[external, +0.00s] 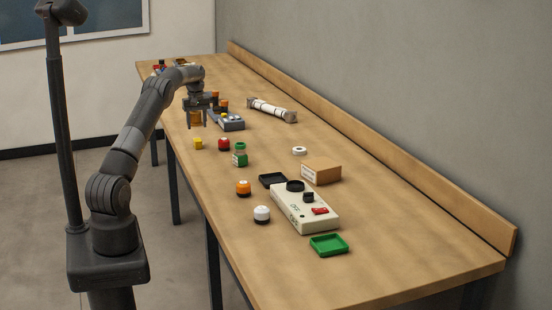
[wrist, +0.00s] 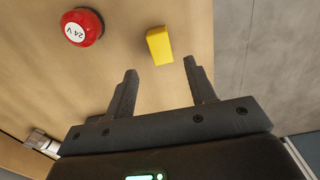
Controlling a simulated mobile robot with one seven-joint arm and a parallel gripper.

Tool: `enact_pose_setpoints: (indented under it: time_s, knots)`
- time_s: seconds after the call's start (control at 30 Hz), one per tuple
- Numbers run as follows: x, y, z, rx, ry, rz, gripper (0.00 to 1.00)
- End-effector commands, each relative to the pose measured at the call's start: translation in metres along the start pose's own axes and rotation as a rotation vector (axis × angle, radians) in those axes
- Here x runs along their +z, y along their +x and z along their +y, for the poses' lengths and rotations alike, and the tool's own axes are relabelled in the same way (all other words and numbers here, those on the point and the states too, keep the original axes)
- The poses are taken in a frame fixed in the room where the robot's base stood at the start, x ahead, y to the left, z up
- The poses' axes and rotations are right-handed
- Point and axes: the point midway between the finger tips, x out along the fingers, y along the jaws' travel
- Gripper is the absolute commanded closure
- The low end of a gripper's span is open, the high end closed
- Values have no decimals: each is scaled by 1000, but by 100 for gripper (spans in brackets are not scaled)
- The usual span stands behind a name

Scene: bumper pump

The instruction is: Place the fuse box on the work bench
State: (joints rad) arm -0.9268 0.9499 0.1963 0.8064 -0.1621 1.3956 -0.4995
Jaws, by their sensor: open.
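The work bench (external: 400,235) is a long wooden table along the wall. No object is plainly marked as the fuse box; candidates are the brown box with a white label (external: 322,172) and the beige unit with a red switch (external: 303,210), both lying on the bench. My gripper (external: 197,125) is open over the bench's left side, fingers pointing down. In the wrist view my gripper (wrist: 160,68) has nothing between its fingers. A yellow block (wrist: 159,45) lies just beyond the fingertips, apart from them; it also shows in the external view (external: 198,143).
A red round piece marked 24 V (wrist: 82,27) lies beside the yellow block. The bench's right front is clear.

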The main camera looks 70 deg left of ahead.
Motion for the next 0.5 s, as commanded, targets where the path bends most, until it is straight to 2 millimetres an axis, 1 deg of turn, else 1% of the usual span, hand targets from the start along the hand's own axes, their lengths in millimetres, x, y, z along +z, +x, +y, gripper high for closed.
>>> enact_pose_setpoints:
  time_s: [0.03, 0.2, 0.3, 0.5]
  knots:
    - [-1, -10, 0, 1, 0, 3, 50]
    - [0, -32, 0, 0, -1, 1, 50]
    - [0, -38, 0, 0, -1, 0, 50]
    - [0, -40, 0, -1, -1, -1, 50]
